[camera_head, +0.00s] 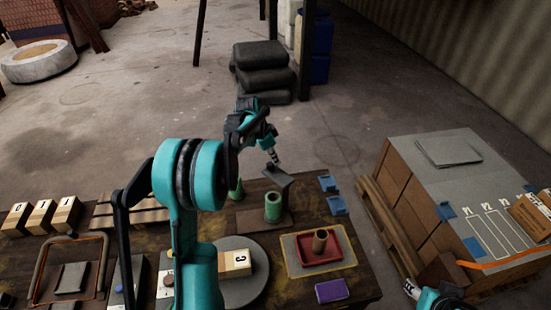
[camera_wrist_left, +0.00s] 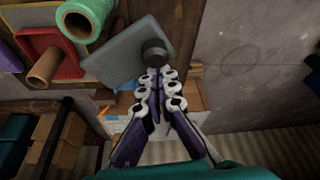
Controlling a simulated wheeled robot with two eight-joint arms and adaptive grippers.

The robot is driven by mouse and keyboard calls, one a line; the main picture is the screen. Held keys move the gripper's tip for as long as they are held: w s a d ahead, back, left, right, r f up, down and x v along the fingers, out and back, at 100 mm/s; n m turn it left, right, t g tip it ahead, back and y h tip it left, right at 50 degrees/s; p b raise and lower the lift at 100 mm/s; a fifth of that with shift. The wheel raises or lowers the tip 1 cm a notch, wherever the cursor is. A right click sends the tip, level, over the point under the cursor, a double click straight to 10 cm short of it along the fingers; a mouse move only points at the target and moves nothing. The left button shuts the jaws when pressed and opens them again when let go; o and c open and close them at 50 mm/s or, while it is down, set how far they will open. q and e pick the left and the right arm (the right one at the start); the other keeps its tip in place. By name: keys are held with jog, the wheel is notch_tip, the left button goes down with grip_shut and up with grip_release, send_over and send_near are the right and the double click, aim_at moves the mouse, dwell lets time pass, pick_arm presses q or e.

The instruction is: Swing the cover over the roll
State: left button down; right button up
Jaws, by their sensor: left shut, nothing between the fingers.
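A grey flat cover (camera_head: 277,175) stands tilted behind a green roll (camera_head: 273,207) on a brown base on the table. In the left wrist view the cover (camera_wrist_left: 120,58) has a dark round knob (camera_wrist_left: 154,52) at its edge, and the green roll (camera_wrist_left: 85,18) lies beyond it, uncovered. My left gripper (camera_head: 273,158) is just above the cover. In the wrist view its fingers (camera_wrist_left: 155,78) are shut and empty, with their tips by the knob; I cannot tell whether they touch it. My right gripper (camera_head: 420,292) is partly in view at the lower right; its fingers are unclear.
A red tray (camera_head: 338,262) with a brown tube (camera_head: 319,241) stands in front right of the green roll. Blue clips (camera_head: 336,205) lie at the table's right edge. A purple block (camera_head: 332,290) is near the front. A stack of cartons (camera_head: 408,190) stands to the right.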

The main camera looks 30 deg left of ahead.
aim_at(267, 173)
pick_arm(q)
jog(key=s+n, duration=0.1)
jog(key=n, duration=0.1)
jog(key=s+a+n+y+p, duration=0.1)
jog(key=shift+s+n+t, duration=0.2)
jog(key=shift+n+t, duration=0.1)
jog(key=shift+n, duration=0.1)
jog(key=s+n, duration=0.1)
jog(key=n, duration=0.1)
jog(key=s+n+y, duration=0.1)
jog(key=s+n, duration=0.1)
jog(key=shift+y+p, duration=0.3)
jog(key=shift+s+d+n+y+p, duration=0.15)
jog(key=shift+s+d+n+y, duration=0.25)
jog(key=shift+s+n, duration=0.6)
jog(key=shift+s+d+n+y+p, duration=0.2)
jog(key=shift+s+d+n, duration=0.4)
jog(key=shift+n, duration=0.6)
jog(key=shift+s+d+n+y+p, duration=0.1)
jog(key=shift+s+d+n+y, duration=0.3)
jog(key=shift+s+n, duration=0.6)
jog(key=shift+d, duration=0.1)
jog(key=shift+w, duration=0.1)
